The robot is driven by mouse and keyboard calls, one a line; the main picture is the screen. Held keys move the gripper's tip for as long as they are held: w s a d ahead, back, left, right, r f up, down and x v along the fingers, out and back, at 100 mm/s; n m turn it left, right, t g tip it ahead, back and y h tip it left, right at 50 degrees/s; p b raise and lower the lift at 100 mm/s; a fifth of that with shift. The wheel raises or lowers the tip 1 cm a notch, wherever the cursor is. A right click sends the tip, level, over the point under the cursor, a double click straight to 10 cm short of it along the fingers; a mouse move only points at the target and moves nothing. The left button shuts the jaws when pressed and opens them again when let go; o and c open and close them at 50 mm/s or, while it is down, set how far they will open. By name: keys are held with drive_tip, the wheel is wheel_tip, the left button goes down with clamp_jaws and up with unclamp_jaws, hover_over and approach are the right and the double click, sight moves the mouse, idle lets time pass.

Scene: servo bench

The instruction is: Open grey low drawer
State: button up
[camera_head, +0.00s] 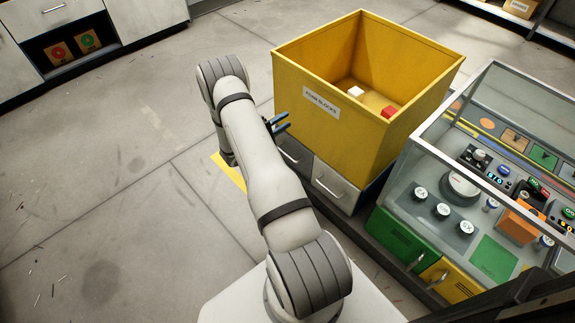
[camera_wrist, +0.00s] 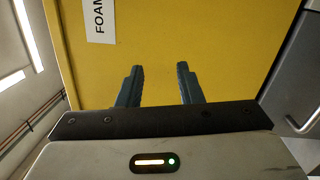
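My gripper (camera_head: 284,121) is in front of the bin's labelled face, above the left drawer front. Its two blue fingers are apart with nothing between them. In the wrist view my open gripper (camera_wrist: 160,68) faces the yellow wall. A grey front (camera_wrist: 298,75) with a metal handle shows at the right edge there.
The yellow bin (camera_head: 320,132), labelled foam blocks, holds a white block (camera_head: 355,91) and a red block (camera_head: 388,112). A glass-walled control bench (camera_head: 440,150) with green (camera_head: 399,238) and yellow fronts stands at the right. A grey cabinet (camera_head: 40,25) stands upper left.

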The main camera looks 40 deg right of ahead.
wheel_tip(320, 180, down, 13)
drive_tip(key=n+t+b, duration=0.2)
drive_tip(key=t+b, duration=0.1)
drive_tip(key=t, duration=0.1)
drive_tip(key=n+t+y+b, duration=0.1)
drive_tip(key=n+t+b, duration=0.15)
drive_tip(key=t, duration=0.25)
approach(288, 156)
drive_tip(key=f+x, duration=0.1)
drive_tip(key=x, duration=0.2)
drive_tip(key=b+x, duration=0.2)
drive_tip(key=x, duration=0.5)
drive_tip(key=shift+d+r+b, duration=0.1)
drive_tip(key=shift+r+b, duration=0.1)
drive_tip(key=shift+b, duration=0.15)
drive_tip(key=shift+c, duration=0.2)
clamp_jaws()
